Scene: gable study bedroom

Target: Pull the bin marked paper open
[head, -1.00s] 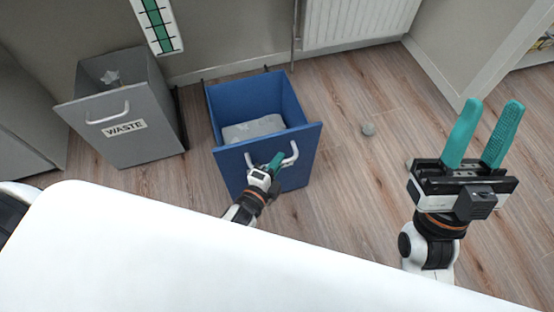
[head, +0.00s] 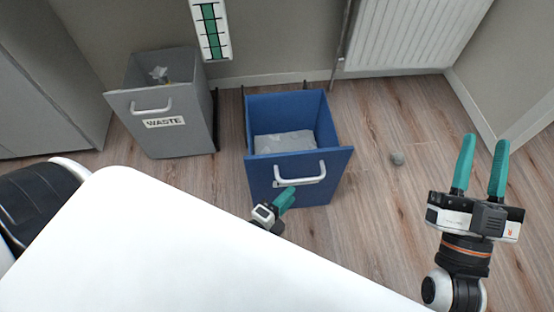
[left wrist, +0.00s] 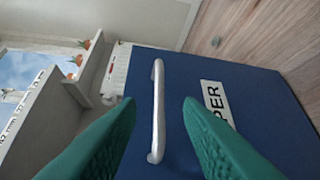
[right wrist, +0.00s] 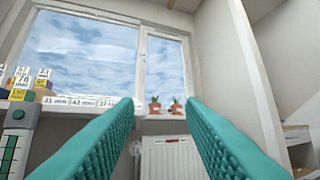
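The blue bin (head: 300,185) stands pulled out from the wall, with grey contents visible inside. Its front has a pale bar handle (head: 300,175). In the left wrist view, the blue front (left wrist: 255,90) shows a label ending in "PER", and the handle (left wrist: 158,110) lies between my open fingers, ahead of them. My left gripper (head: 287,197) is just below and in front of the handle in the head view, partly hidden by the white surface. My left gripper (left wrist: 158,112) holds nothing. My right gripper (head: 482,165) is raised at the right, open and empty.
A grey bin marked WASTE (head: 165,135) stands open to the left. A white surface (head: 170,245) fills the foreground. A radiator (head: 410,35) is at the back wall.

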